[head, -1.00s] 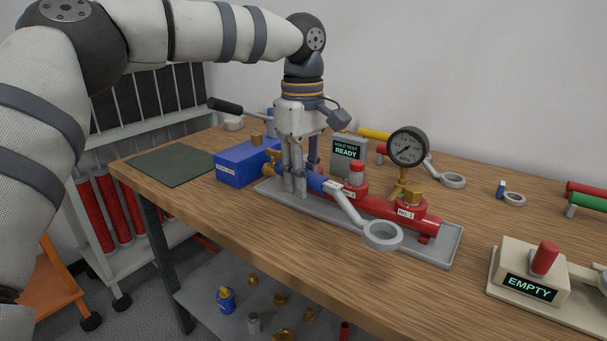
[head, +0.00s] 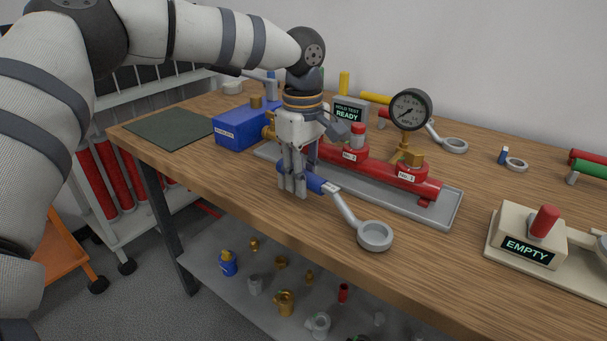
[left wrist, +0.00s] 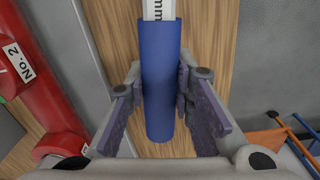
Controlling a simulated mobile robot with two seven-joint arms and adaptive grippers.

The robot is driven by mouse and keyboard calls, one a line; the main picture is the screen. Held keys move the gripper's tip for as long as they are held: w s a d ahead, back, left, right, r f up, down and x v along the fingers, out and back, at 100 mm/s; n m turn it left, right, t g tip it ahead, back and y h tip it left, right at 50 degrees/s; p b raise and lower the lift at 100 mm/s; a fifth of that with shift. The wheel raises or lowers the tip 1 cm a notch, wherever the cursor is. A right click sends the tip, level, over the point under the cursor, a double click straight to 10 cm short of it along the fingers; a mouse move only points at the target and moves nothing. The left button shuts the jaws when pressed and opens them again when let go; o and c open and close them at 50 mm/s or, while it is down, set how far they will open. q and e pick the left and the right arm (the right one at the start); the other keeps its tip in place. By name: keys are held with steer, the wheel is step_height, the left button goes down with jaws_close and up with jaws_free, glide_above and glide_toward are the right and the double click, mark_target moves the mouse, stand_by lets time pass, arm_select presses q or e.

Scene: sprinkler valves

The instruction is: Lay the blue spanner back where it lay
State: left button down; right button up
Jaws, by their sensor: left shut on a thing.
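The blue spanner (head: 351,214) has a blue handle and a grey shaft with a ring end. My left gripper (head: 292,188) is shut on its blue handle, at the front of the bench beside the grey tray. The ring end points to the front right, near the bench's front edge. In the left wrist view the blue handle (left wrist: 159,80) lies between both fingers, over bare wood. I cannot tell whether the spanner touches the bench. My right gripper is not in view.
The grey tray (head: 447,211) holds red valve bodies (head: 408,178) and a gauge (head: 410,109) just behind the spanner. A blue box (head: 240,128) and a green mat (head: 168,127) are to the left. A box reading EMPTY (head: 527,250) stands at right.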

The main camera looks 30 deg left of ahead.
arm_select(q)
steer(key=shift+f, duration=0.4)
steer(key=c, duration=1.3)
jaws_free()
